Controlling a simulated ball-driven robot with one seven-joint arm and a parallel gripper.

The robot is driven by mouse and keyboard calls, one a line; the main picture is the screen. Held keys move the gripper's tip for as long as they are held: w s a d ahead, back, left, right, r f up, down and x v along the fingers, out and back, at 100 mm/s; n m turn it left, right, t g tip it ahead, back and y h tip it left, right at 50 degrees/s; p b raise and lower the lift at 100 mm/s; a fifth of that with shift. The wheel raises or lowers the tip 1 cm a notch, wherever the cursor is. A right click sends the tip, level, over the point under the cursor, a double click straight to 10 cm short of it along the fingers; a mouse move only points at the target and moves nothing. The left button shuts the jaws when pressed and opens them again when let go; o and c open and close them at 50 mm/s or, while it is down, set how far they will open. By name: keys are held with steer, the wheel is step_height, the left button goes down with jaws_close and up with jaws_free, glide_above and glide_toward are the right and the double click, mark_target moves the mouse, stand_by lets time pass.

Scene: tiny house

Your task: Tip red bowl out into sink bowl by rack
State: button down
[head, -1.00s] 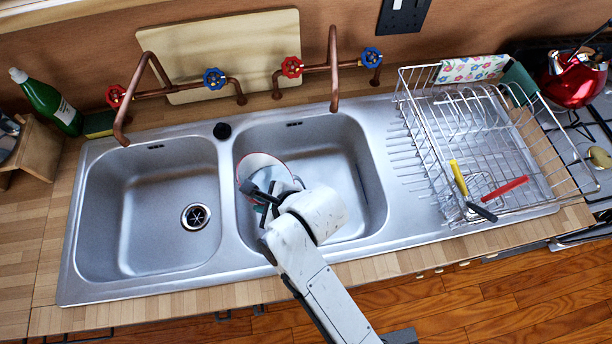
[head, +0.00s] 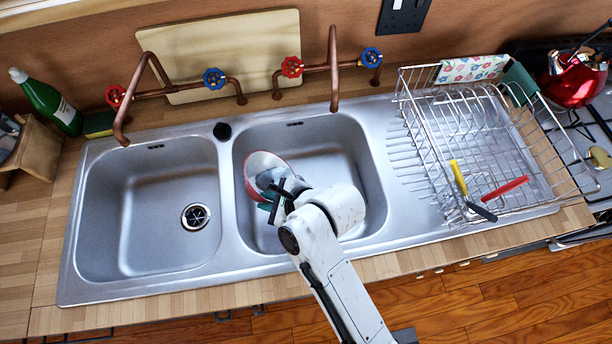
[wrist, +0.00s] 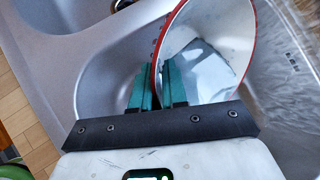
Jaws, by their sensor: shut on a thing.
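The red bowl (head: 262,168), white inside with a red rim, is over the left part of the sink bowl by the rack (head: 345,165). It is tilted on its side. In the wrist view the red bowl (wrist: 215,30) shows its pale inside, with a greyish patch low in it. My gripper (head: 275,200) is shut on the bowl's wall; in the wrist view its green fingers (wrist: 160,88) sit on either side of the rim. Whether the bowl touches the sink floor cannot be told.
A wire dish rack (head: 480,140) stands right of this sink bowl. The other sink bowl (head: 150,210) is empty. Copper taps (head: 333,70) reach over the sink's back edge. A green bottle (head: 50,100) stands at the far left.

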steer(key=shift+w+d+r+y, duration=0.25)
steer(key=shift+d+r+y, duration=0.2)
steer(key=shift+r+y, duration=0.3)
stand_by(0.6)
steer(key=shift+w+d+r+m+g+y+b, duration=0.15)
steer(key=shift+d+r+m+g+y+b, duration=0.2)
steer(key=shift+y+b, duration=0.65)
steer(key=shift+f+b, duration=0.15)
steer(key=shift+b, duration=0.7)
steer(key=shift+w+d+b, duration=0.1)
steer(key=shift+d+b, duration=0.05)
steer(key=shift+b, duration=0.35)
steer(key=shift+r, duration=0.5)
steer(key=shift+r+g+p, duration=0.15)
steer(key=shift+g+p, duration=0.1)
steer(key=shift+p, duration=0.25)
steer(key=shift+a+p, duration=0.25)
steer(key=shift+p, duration=0.7)
steer(key=shift+s+a+f+h+p, duration=0.3)
steer(key=shift+f+h+p, duration=0.15)
steer(key=shift+h+p, duration=0.6)
steer(key=shift+a+f+t+h, duration=0.15)
steer(key=shift+f+t+h, duration=0.15)
steer(key=shift+f+t, duration=0.35)
